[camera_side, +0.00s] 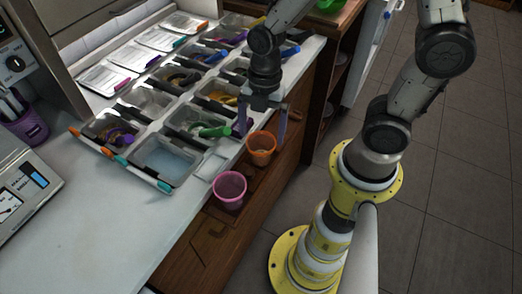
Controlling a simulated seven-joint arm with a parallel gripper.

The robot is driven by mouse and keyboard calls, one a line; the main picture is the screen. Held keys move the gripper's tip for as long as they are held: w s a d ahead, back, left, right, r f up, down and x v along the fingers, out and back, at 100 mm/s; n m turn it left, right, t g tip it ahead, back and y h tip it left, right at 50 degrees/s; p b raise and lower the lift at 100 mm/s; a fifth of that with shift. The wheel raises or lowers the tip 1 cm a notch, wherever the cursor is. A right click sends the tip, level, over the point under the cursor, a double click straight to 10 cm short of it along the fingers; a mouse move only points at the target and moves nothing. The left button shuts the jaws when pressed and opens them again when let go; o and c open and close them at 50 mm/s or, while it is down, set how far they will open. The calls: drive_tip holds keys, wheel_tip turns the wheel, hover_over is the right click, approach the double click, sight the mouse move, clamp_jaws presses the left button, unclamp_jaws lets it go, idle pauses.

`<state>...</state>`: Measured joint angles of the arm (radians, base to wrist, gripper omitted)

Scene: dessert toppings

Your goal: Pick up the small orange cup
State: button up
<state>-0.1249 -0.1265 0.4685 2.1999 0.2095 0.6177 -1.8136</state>
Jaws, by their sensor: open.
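The gripper looks empty. From this angle I cannot tell whether the fingers reach below the cup's rim.
Topping bins (165,160) with coloured-handled scoops fill a rack on the counter behind the cups. A green scoop handle (214,131) sticks out close to my gripper. A purple container (24,122) and a scale (22,182) are at left. The front left counter is clear.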

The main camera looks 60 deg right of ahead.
sight(261, 142)
drive_tip(key=f, duration=0.4)
drive_tip(key=shift+a+f, duration=0.1)
drive_tip(key=shift+a, duration=0.1)
drive_tip(key=shift+c, duration=0.2)
drive_tip(key=c, duration=1)
